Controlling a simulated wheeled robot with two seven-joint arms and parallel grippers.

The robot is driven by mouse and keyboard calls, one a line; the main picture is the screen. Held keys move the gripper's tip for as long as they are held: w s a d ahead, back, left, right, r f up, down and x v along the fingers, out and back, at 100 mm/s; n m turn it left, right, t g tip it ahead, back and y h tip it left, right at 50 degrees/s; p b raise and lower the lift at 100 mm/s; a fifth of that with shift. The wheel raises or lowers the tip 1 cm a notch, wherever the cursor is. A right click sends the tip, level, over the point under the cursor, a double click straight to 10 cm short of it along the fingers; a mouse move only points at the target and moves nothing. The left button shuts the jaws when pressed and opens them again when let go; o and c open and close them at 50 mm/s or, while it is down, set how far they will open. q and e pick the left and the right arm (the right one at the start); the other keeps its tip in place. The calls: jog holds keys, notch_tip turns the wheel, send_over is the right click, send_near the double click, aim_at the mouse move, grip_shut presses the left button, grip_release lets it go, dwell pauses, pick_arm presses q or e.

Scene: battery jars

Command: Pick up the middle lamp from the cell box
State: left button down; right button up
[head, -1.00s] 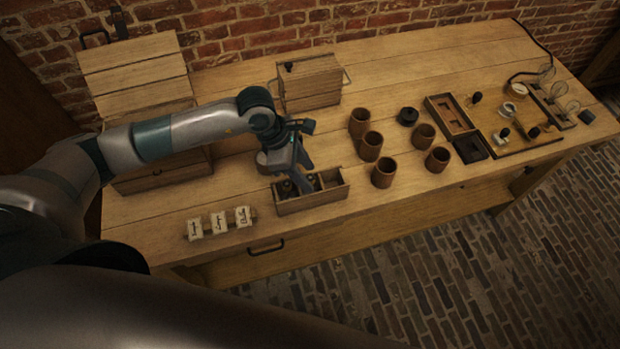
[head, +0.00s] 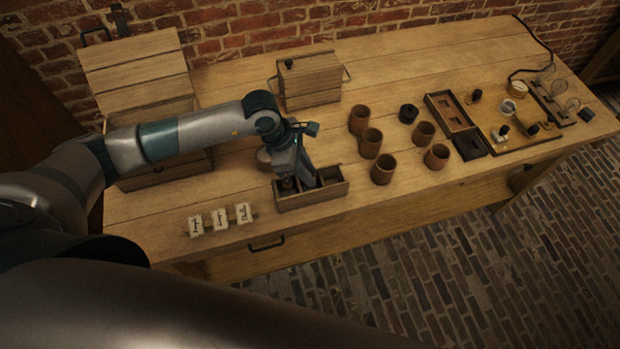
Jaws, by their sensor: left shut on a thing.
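The cell box (head: 318,198) is an open wooden box with compartments near the front edge of the bench. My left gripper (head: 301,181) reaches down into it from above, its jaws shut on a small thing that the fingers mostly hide. From its place in the box, this looks like the middle lamp, but its shape cannot be made out. A small dark item shows at the left end of the box, beside the fingers. The right end of the box looks empty. My right gripper is not in view.
Several brown clay cups (head: 383,169) stand right of the box. Three white cards (head: 220,219) stand at the front left. A closed wooden case (head: 311,83) is behind the box, and an open chest (head: 140,72) is at the back left. A board with instruments (head: 520,130) lies far right.

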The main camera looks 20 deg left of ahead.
pick_arm(q)
jog(key=shift+r+b, duration=0.4)
jog(key=shift+r, duration=0.15)
notch_tip(320, 180, up, 9)
jog(key=b, duration=0.3)
jog(key=shift+b, duration=0.35)
jog(key=shift+f, duration=0.1)
